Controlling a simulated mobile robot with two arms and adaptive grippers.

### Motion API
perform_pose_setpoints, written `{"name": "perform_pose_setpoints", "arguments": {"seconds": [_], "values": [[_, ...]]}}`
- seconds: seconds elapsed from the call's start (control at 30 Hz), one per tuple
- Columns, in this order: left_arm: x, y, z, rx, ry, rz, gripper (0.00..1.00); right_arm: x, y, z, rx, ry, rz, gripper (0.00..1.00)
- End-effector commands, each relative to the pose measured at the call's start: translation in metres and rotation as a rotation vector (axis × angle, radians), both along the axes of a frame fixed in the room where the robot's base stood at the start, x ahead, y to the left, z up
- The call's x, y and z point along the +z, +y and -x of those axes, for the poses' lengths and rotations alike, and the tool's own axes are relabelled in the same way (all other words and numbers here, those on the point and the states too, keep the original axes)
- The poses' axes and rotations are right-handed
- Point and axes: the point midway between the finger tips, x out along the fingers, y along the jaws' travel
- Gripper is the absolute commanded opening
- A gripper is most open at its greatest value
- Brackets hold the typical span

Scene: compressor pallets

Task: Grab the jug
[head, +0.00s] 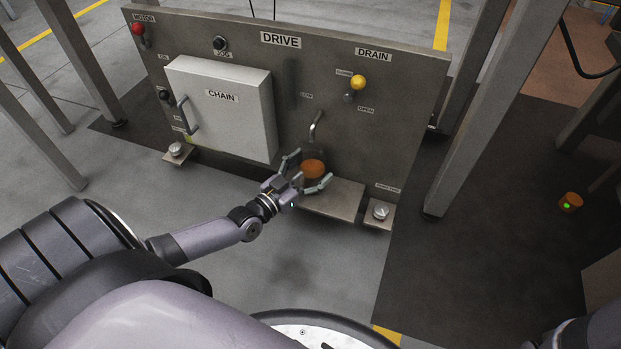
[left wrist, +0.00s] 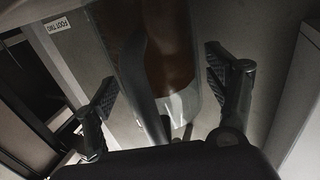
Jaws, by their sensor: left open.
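The jug (head: 313,165) is a clear vessel with orange-brown liquid in it. It stands on a small metal shelf (head: 335,199) at the foot of the DRIVE panel, under a bent spout (head: 316,124). My left gripper (head: 309,169) is open, with one finger on each side of the jug. In the left wrist view the jug (left wrist: 172,65) shows between the spread fingers (left wrist: 172,88), with a gap visible on the left side. Whether the right finger touches it I cannot tell. My right gripper is out of view.
An orange-brown object with a green light (head: 570,202) lies right. Floor in front is clear.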

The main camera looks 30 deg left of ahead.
Motion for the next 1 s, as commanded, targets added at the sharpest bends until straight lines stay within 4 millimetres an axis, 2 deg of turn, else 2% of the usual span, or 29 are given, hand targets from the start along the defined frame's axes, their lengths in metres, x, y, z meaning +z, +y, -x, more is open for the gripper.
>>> {"name": "perform_pose_setpoints", "arguments": {"seconds": [0.1,0.87,1.0], "values": [[0.0006,0.0001,0.0002,0.0,0.0,0.0,0.78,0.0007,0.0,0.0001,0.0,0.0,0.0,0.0],[0.0001,0.0003,0.0005,0.0,0.0,0.001,0.27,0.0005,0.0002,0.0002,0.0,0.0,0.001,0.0],[0.0005,0.0003,0.0004,0.0,0.0,0.0,0.25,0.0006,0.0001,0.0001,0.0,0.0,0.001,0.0]]}}
